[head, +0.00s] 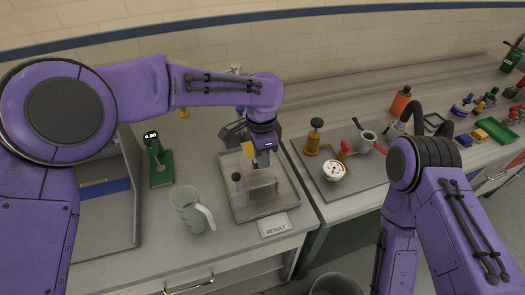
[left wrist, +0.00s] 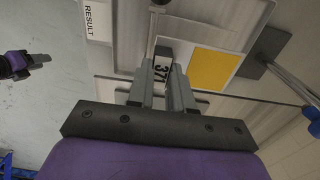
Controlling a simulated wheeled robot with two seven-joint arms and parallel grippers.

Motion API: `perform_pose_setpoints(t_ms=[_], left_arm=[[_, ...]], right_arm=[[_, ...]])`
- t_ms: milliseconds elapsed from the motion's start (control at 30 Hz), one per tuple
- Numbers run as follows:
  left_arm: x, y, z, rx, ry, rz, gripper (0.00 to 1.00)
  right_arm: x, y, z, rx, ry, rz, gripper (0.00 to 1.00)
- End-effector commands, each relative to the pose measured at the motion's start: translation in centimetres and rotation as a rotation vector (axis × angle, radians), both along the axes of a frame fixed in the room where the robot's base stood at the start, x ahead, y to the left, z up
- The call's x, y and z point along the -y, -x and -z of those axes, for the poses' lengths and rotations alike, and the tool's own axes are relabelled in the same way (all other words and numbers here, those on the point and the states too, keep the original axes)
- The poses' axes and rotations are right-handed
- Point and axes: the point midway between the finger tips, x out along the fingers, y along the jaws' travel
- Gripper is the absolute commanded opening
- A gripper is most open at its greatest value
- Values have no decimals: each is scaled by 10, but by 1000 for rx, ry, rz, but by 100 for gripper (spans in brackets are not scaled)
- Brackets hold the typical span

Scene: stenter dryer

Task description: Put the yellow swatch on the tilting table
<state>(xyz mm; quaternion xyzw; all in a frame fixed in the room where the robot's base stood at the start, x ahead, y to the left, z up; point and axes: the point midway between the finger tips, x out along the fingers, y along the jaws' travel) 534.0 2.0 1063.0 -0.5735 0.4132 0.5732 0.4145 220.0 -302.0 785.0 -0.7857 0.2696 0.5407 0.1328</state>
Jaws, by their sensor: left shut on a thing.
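The yellow swatch (head: 248,150) is a yellow patch on a pale card. In the left wrist view the swatch (left wrist: 212,69) has a label reading 371 at one end. My left gripper (head: 262,160) is shut on that labelled end, its fingers on either side of it. It holds the card above a grey tray (head: 286,208). A grey block-like stand (head: 262,184), perhaps the tilting table, sits in the tray below the gripper. Whether swatch and stand touch is unclear. What seems to be my right gripper (left wrist: 36,62) shows at the left wrist view's left edge, its jaws unclear.
To the right, a grey mat (head: 308,175) carries a white dial (head: 334,170) and brass tools.

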Motion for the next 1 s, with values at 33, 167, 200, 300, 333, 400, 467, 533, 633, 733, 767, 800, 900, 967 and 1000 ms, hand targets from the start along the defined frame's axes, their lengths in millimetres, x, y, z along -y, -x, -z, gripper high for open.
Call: perform_pose_setpoints(t_ms=[33, 167, 200, 300, 333, 400, 467, 533, 633, 733, 767, 800, 900, 967, 1000], left_arm=[[0, 1, 12, -4, -2, 1, 0], [1, 1, 27, -3, -1, 3, 0], [1, 1, 32, -2, 0, 3, 0], [1, 1, 44, -3, -2, 3, 0], [1, 1, 47, -3, -1, 3, 0], [1, 1, 52, -3, -1, 3, 0], [1, 1, 57, -3, -1, 3, 0], [1, 1, 61, -2, 0, 3, 0], [1, 1, 64, -2, 0, 3, 0], [1, 1, 65, -1, -1, 3, 0], [1, 1, 65, -1, -1, 3, 0], [1, 1, 65, -1, -1, 3, 0], [1, 1, 65, -1, -1, 3, 0], [1, 1, 65, -1, -1, 3, 0], [1, 1, 65, -1, -1, 3, 0]], right_arm=[[0, 0, 6, -1, -1, 0, 43], [0, 1, 10, -1, 0, 0, 43], [0, 1, 11, -1, 0, 0, 43], [0, 0, 14, -1, 0, 0, 43], [0, 0, 15, -1, 0, 0, 43], [0, 0, 15, -1, 0, 0, 43], [0, 0, 15, -1, -1, 0, 43], [0, 0, 15, -1, -1, 0, 43], [0, 0, 15, -1, -1, 0, 43], [0, 0, 15, -1, -1, 0, 43], [0, 0, 15, -1, -1, 0, 43], [0, 0, 15, -1, -1, 0, 43], [0, 0, 15, -1, -1, 0, 43], [0, 0, 15, -1, -1, 0, 43], [0, 0, 15, -1, -1, 0, 43]])
